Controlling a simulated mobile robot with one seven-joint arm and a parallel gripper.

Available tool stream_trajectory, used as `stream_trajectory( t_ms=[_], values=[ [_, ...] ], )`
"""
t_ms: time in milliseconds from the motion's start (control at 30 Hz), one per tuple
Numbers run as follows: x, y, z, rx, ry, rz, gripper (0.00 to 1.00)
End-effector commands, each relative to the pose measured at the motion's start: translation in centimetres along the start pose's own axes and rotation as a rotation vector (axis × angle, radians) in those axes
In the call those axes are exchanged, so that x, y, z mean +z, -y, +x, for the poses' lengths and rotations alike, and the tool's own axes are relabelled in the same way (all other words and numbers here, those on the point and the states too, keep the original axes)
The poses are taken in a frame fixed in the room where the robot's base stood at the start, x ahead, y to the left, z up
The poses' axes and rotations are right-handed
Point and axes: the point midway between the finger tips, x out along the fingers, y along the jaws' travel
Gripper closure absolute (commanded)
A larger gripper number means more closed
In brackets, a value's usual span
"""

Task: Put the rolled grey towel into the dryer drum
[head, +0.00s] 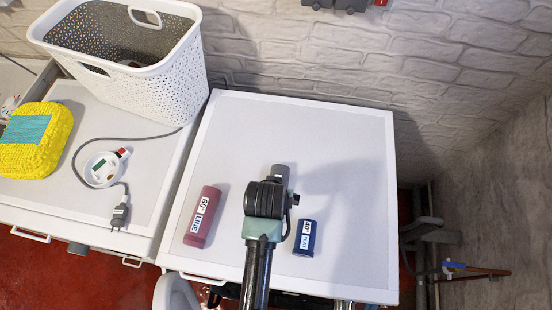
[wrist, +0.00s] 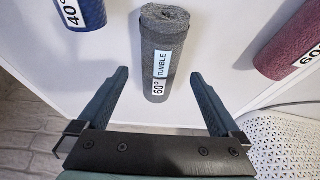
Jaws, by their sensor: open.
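The rolled grey towel (head: 281,170) lies on the white machine top (head: 340,135), mostly hidden behind my gripper (head: 268,197) in the head view. In the wrist view the grey towel (wrist: 165,45) shows a white label reading "60° TUMBLE". My gripper (wrist: 159,73) is open there, with one finger on each side of the towel's labelled end. I see gaps between the towel and both fingers. The dryer drum is not visible. A pale rounded part (head: 175,292) shows at the front of the machine; I cannot tell whether it is a door.
A dark red roll (head: 203,217) lies left of my gripper and a blue roll (head: 306,238) right of it, both labelled. A brick wall (head: 300,50) stands behind.

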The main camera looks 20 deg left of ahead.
Motion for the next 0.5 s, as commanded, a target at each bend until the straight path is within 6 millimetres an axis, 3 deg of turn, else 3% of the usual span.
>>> stream_trajectory(
  t_ms=[233,500],
  values=[
    [0.0,0.1,2.8,0.0,0.001,0.0,0.0],
    [0.0,0.1,3.2,0.0,-0.001,0.0,0.0]
  ],
)
